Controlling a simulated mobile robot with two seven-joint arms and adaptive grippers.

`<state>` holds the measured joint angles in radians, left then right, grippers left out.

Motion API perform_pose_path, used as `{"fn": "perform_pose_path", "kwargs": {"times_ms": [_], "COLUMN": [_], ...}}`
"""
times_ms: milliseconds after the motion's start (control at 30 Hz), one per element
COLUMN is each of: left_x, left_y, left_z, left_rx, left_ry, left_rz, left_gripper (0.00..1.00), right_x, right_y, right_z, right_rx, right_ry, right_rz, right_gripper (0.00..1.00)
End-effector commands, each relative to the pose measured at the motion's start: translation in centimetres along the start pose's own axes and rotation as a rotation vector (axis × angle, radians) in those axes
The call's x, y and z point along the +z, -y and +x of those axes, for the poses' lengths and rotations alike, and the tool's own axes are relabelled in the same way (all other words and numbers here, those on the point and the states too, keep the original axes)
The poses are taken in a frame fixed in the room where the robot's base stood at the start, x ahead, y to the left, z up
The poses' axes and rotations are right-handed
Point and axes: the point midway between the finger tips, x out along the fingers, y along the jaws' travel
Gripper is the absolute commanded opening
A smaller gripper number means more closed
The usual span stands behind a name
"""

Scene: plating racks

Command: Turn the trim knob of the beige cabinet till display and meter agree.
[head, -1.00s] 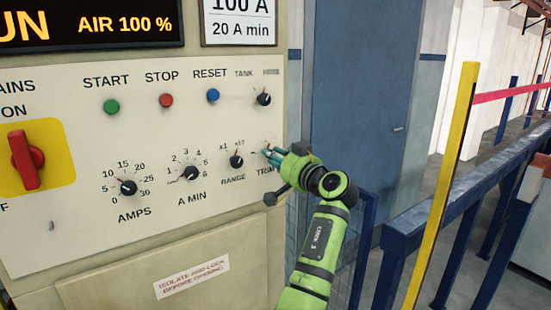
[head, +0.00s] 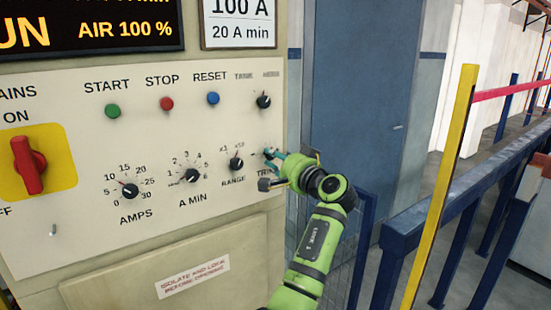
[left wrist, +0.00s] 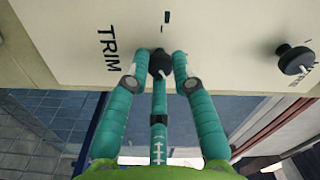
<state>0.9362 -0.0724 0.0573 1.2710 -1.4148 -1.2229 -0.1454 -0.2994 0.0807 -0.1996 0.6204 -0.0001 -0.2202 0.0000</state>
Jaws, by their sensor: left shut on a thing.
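The beige cabinet's panel (head: 75,200) fills the left of the head view. Its black trim knob (left wrist: 160,63) shows in the left wrist view beside the word TRIM; in the head view my fingers mostly hide it. My left gripper (head: 270,156) is at the panel's right edge, its teal fingers closed around that knob. It also shows in the left wrist view (left wrist: 158,65), with the knob between the fingertips. The display (head: 90,25) shows AIR 100 % in yellow, its upper line cut off by the frame. I cannot make out a meter. My right gripper is out of view.
The range knob (head: 236,164) is just left of my fingers, with the tank knob (head: 264,101) above. A red mains switch (head: 28,165) is at far left. Blue rails (head: 455,190) and a yellow post (head: 442,180) stand to the right.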

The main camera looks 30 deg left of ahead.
Motion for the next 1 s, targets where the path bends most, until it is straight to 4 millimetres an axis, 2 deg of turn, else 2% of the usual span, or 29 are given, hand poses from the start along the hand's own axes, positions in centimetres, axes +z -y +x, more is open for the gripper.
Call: {"fn": "perform_pose_path", "kwargs": {"times_ms": [33,300,333,367,400,767,867,1000], "left_x": [0.4,0.4,0.4,0.4,0.4,0.1,0.0,0.1], "left_y": [-0.5,-0.5,-0.5,-0.5,-0.5,-0.2,-0.2,-0.2], "left_z": [0.1,0.1,0.1,0.1,0.1,-0.2,-1.2,-3.8], "left_rx": [0.007,0.008,0.008,0.008,0.007,0.003,0.003,0.005], "left_ry": [0.011,0.011,0.011,0.011,0.010,0.003,0.001,0.001], "left_rz": [0.007,0.007,0.007,0.007,0.006,0.002,0.001,0.001], "left_gripper": [0.00,0.00,0.29,0.41,0.48,0.48,0.48,0.48], "right_x": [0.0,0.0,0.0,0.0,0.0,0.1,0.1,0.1], "right_y": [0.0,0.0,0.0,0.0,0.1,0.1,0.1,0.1], "right_z": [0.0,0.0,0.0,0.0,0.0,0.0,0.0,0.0], "right_rx": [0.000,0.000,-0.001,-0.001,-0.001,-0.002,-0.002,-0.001], "right_ry": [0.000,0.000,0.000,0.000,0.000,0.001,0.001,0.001], "right_rz": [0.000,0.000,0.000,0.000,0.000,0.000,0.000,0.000], "right_gripper": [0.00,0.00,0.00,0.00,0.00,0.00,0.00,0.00]}}
